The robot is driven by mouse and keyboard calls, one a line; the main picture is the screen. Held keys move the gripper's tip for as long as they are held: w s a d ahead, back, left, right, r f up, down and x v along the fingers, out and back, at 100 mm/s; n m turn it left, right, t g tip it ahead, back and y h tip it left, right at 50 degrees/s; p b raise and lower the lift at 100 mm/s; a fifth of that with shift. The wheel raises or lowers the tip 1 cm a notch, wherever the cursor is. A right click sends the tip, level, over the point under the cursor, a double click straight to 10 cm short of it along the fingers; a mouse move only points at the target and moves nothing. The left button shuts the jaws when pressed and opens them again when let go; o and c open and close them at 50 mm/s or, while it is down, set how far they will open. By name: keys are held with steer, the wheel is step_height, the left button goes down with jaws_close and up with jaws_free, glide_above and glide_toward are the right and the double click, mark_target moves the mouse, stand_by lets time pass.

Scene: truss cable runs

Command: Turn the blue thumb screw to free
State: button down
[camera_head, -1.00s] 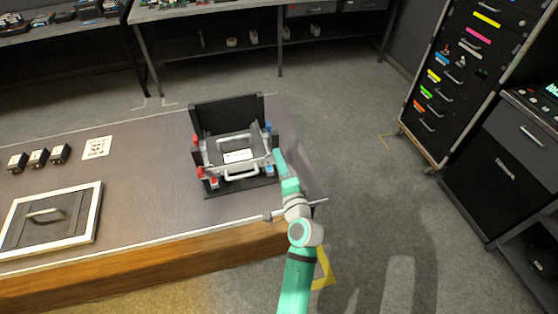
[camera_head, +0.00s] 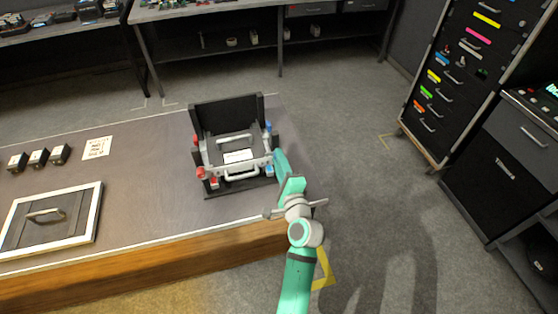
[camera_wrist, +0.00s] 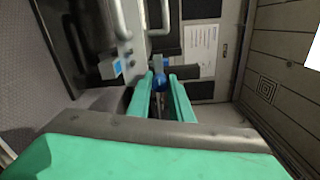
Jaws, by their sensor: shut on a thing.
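A blue thumb screw (camera_wrist: 160,83) sits between the green fingers of my gripper (camera_wrist: 161,91) in the wrist view, and the fingers are shut on it. In the head view my gripper (camera_head: 281,162) is at the right side of a grey-and-black fixture (camera_head: 234,190) on the bench, and it hides the held screw. Another blue screw (camera_head: 268,128) shows at the fixture's far right corner. A square blue mark (camera_wrist: 116,67) lies beside the held screw in the wrist view.
Red knobs (camera_head: 200,172) stand on the fixture's left side. A silver handle (camera_head: 242,173) crosses its front and a black panel (camera_head: 226,112) rises behind. A framed panel (camera_head: 88,228) lies at left on the bench. Floor right of the bench is clear.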

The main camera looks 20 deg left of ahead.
steer(key=c, duration=1.6)
jaws_free()
steer(key=v, duration=1.1)
